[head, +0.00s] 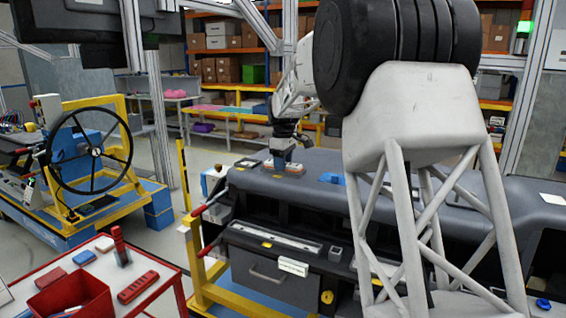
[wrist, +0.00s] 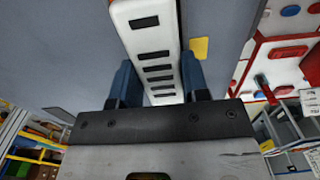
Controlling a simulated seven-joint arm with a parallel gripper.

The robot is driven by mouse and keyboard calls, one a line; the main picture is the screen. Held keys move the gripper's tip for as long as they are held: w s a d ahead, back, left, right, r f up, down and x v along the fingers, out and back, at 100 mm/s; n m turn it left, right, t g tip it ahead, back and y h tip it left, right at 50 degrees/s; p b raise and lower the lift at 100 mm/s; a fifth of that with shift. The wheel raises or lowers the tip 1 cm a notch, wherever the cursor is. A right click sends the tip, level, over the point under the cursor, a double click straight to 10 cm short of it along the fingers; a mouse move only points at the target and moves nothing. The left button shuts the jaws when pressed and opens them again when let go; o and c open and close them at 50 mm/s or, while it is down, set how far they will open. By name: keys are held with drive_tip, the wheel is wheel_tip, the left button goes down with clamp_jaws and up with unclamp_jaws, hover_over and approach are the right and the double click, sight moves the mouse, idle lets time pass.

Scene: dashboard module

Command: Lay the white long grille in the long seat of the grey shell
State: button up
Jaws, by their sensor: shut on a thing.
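The white long grille (wrist: 150,35), with a row of black slots, runs up the wrist view between the two blue fingers of my gripper (wrist: 160,85). My gripper is shut on its sides, and the grille's upper end is cut off by the frame. In the head view my gripper (head: 284,158) is low over the top of the grey shell (head: 400,187), near its left end. The grille is too small there to make out surely. The long seat cannot be made out, and whether the grille touches the shell cannot be told.
A blue piece (head: 332,178) lies on the shell right of my gripper, and a white card (head: 552,198) lies far right. A yellow patch (wrist: 200,48) shows beside the grille. A red-edged table (head: 140,262) with a red bin (head: 70,293) stands front left.

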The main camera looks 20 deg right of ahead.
drive_tip(key=o, duration=1)
drive_tip(key=shift+r, duration=0.1)
drive_tip(key=shift+r, duration=3.8)
drive_tip(key=shift+s, duration=0.15)
